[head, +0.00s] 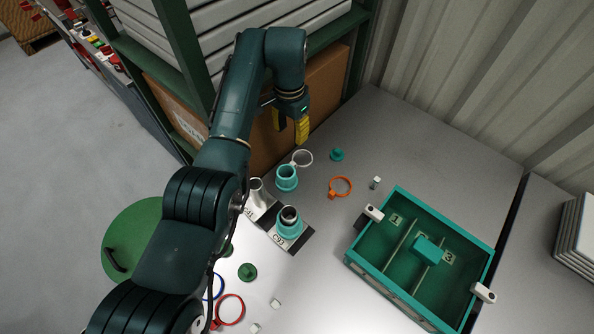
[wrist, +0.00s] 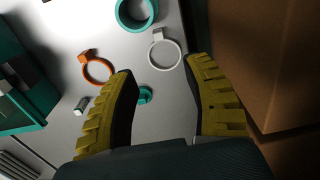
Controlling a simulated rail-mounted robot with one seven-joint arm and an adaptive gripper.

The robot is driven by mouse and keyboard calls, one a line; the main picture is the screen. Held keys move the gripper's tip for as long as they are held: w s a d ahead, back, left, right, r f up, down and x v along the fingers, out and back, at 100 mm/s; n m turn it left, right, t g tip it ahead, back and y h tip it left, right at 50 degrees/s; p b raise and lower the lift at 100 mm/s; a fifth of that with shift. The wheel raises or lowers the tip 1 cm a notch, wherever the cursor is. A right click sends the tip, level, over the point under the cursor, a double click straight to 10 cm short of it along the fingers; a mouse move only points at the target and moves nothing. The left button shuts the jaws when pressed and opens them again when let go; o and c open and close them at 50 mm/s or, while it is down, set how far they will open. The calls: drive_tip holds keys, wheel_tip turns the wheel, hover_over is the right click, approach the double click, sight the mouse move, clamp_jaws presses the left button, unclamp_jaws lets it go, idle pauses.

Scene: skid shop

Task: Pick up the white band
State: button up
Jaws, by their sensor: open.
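The white band (head: 302,158) is a thin ring with a small block on its rim. It lies on the grey table, close to a teal cylinder (head: 287,178). In the wrist view the white band (wrist: 164,53) lies beyond my fingertips, roughly in line with the gap between them. My gripper (head: 291,124) has yellow ridged fingers and is above the table, beside the cardboard box. In the wrist view my gripper (wrist: 159,72) is open, with nothing between its fingers.
An orange band (head: 341,186) and a teal knobbed piece (head: 337,154) lie near the white band. A cardboard box (head: 325,85) on a green rack stands close to my gripper. A teal compartment tray (head: 482,245) is at the right. Red and blue bands lie lower left.

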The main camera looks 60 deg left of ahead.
sight(293, 163)
drive_tip(key=f+b, duration=0.3)
drive_tip(key=f, duration=0.5)
drive_tip(key=f+b, duration=0.3)
drive_tip(key=f, duration=0.4)
drive_tip(key=shift+d+f, duration=0.2)
drive_tip(key=shift+f, duration=0.2)
drive_tip(key=shift+w+r, duration=0.1)
clamp_jaws()
